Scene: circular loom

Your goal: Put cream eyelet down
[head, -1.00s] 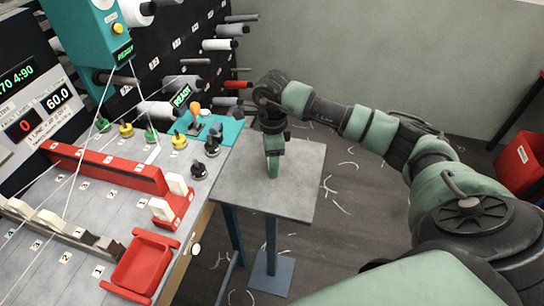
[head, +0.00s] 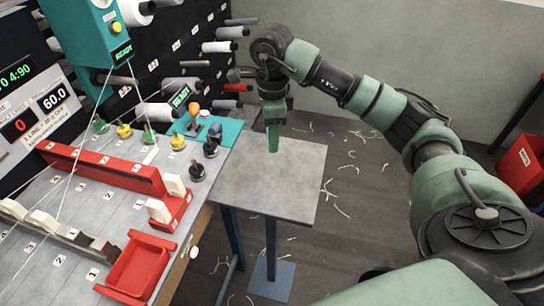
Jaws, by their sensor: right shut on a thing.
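My right gripper (head: 273,148) points down over the far part of the small grey side table (head: 265,187). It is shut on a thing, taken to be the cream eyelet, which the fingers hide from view. I cannot tell how high the fingertips are above the tabletop. The visible tabletop is bare. My left gripper is out of view.
The loom bench (head: 110,205) stands at the left with a red rail (head: 100,168), a red tray (head: 137,266), cream blocks (head: 174,185) and several coloured knobs. Spools (head: 216,47) stick out of the black rack behind. A red bin (head: 520,158) stands at the far right.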

